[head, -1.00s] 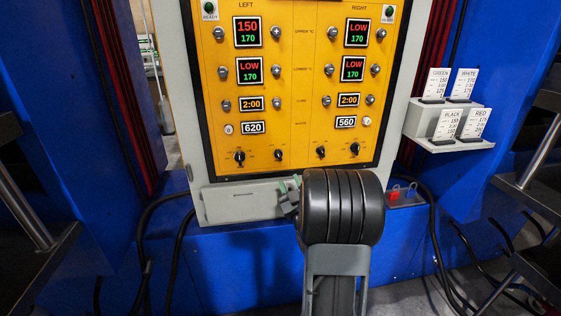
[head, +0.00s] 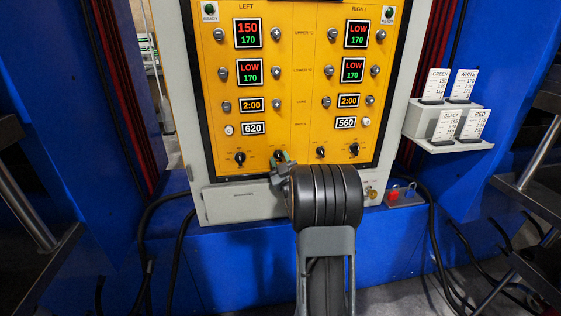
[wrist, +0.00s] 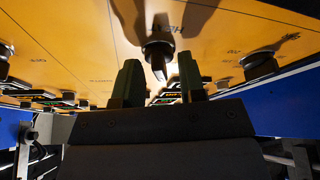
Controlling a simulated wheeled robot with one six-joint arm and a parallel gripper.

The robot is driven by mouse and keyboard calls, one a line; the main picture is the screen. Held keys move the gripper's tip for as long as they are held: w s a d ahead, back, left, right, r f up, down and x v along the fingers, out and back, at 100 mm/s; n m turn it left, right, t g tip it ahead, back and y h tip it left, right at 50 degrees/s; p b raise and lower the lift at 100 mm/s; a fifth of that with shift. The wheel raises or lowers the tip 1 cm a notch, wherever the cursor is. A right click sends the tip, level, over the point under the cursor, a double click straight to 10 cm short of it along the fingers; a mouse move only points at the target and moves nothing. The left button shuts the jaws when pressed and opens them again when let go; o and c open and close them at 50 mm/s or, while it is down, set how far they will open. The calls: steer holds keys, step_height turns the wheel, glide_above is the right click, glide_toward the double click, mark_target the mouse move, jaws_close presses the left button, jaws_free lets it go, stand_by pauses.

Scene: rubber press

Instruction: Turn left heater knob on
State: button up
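The left heater knob (wrist: 158,55) is a dark knob on the yellow panel, with upside-down lettering that seems to read HEAT beside it in the wrist view. My gripper (wrist: 160,82) is open, with a green finger on each side of the knob's line. The knob lies just beyond the fingertips, roughly centred between them; I cannot tell whether they touch it. In the head view my gripper (head: 281,163) is at the panel's lower edge, in the LEFT half, and largely hides this knob. The knob's setting cannot be read.
Another black knob (head: 239,158) is to the left on the same row, and two more are in the RIGHT half (head: 320,152). Displays (head: 248,71) and small buttons sit above. A card shelf (head: 447,142) juts out at right. Blue machine walls stand on both sides.

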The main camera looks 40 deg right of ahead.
steer(key=shift+c, duration=0.4)
steer(key=shift+r, duration=0.1)
jaws_close()
steer(key=shift+m+h+b, duration=0.3)
steer(key=shift+b, duration=0.25)
steer(key=m+h+b, duration=0.1)
steer(key=m+b, duration=0.2)
steer(key=m+g+h+b, duration=0.1)
steer(key=m+h+b, duration=0.1)
steer(key=m+b, duration=0.1)
steer(key=m+h+b, duration=0.1)
steer(key=m+b, duration=0.1)
steer(key=m, duration=0.1)
steer(key=shift+a+m+g+h+b, duration=0.3)
steer(key=shift+g+b, duration=0.1)
steer(key=shift+r+m+g+h+b, duration=0.1)
steer(key=shift+m+g+h+b, duration=0.5)
steer(key=shift+m, duration=0.7)
steer(key=shift+r+m+b, duration=0.1)
steer(key=shift+m+b, duration=0.2)
steer(key=shift+m, duration=0.1)
